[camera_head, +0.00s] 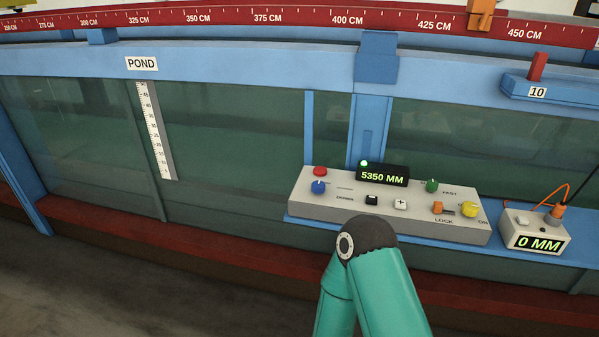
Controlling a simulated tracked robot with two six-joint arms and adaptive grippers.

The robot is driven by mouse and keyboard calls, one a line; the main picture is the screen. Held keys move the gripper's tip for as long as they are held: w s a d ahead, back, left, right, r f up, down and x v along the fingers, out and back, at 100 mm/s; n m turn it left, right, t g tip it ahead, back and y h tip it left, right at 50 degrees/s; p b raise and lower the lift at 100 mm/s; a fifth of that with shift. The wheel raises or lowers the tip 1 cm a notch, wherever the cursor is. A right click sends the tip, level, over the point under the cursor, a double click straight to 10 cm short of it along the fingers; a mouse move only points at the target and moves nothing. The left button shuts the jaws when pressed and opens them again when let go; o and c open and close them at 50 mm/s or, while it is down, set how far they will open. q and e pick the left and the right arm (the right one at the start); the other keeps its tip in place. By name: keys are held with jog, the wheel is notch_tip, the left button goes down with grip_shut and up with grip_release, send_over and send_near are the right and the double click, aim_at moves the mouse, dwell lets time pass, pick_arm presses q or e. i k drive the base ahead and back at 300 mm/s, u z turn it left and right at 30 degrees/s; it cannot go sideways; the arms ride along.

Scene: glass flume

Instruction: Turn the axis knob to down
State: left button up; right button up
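A grey control box (300,202) sits on a blue shelf in front of the glass flume. A blue knob (318,187) is at its left end, below a red button (320,171). Two small labels beside the blue knob are too blurred to read surely; it appears to be the axis knob. Its exact pointing direction is too small to tell. A green knob (432,186) and a yellow knob (470,209) are further right. A teal arm link of mine with a dark joint rises in front of the box's lower edge. Neither of my grippers is in view.
A display (382,175) on the box reads 5350 MM. A black button (372,200), a white plus button (400,204) and an orange lock switch (438,208) are on the box. A small 0 MM box (536,235) with an orange cable stands to the right.

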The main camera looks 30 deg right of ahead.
aim_at(317, 186)
jog(key=z, duration=0.2)
jog(key=i, duration=0.75)
jog(key=z, duration=0.75)
